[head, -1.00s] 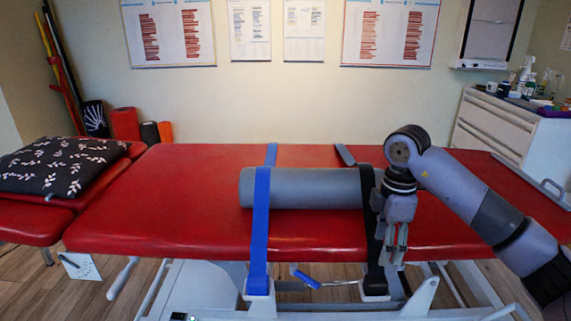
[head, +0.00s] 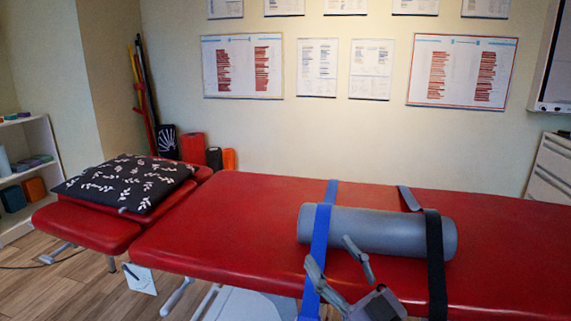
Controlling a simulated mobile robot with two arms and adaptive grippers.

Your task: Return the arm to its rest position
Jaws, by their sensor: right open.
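My right gripper (head: 329,249) shows at the bottom of the head view, right of centre. Its two fingers are spread apart with nothing between them. It points up and to the left, in front of the grey roll (head: 378,231) and overlapping the blue strap (head: 320,240) in the picture. Whether it touches the strap cannot be told. Most of my right arm is out of the picture. My left gripper is not in view.
The red treatment table (head: 240,225) fills the lower right. A black strap (head: 436,270) and the blue one cross the roll on it. A patterned pillow (head: 125,183) lies on the headrest at left. A white shelf (head: 40,165) stands far left. The table's middle-left is bare.

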